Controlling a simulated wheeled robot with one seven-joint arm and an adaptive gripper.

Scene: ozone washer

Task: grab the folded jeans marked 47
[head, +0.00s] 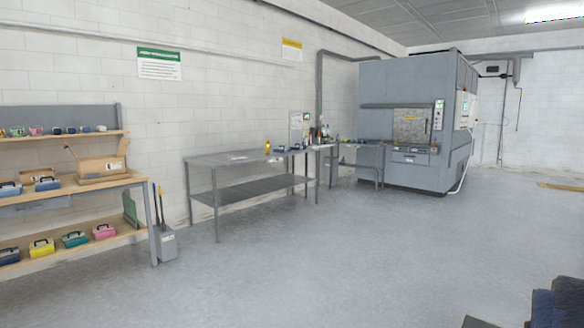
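No folded jeans with a readable 47 can be made out in the head view. A dark blue, stacked cloth-like pile (558,305) is cut off by the bottom right corner. It may be folded denim, but no number shows on it. My gripper is not in view.
A wooden shelf unit (75,190) with several coloured cases stands at left, a grey bin (166,244) beside it. A steel table (222,160) lines the wall. A large grey washing machine (415,85) stands at the back. The middle floor (340,250) is clear.

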